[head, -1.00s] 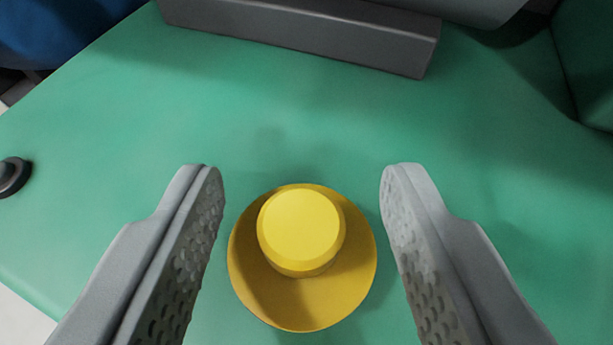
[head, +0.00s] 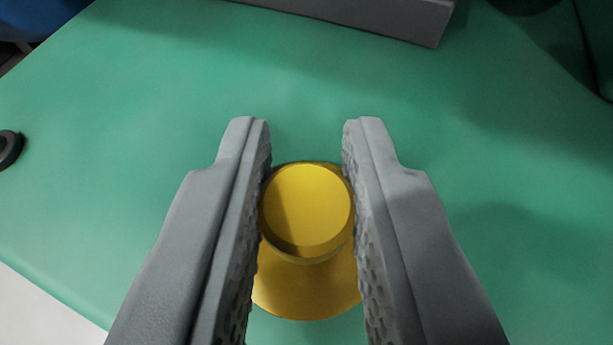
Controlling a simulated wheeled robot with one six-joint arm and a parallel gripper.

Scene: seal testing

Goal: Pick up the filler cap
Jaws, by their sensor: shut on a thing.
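The filler cap (head: 306,208) is yellow, with a round raised knob above a wide flat flange (head: 305,290). It is in the lower middle of the head view, on the green surface. My gripper (head: 306,135) is shut on the knob, with one grey textured finger on each side of it. The fingers hide the left and right parts of the flange. I cannot tell whether the flange touches the surface.
The green surface (head: 180,130) is mostly clear around the cap. A dark grey bar (head: 400,22) lies at the top. A small black round part (head: 8,148) is at the left edge. The surface's edge runs along the lower left.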

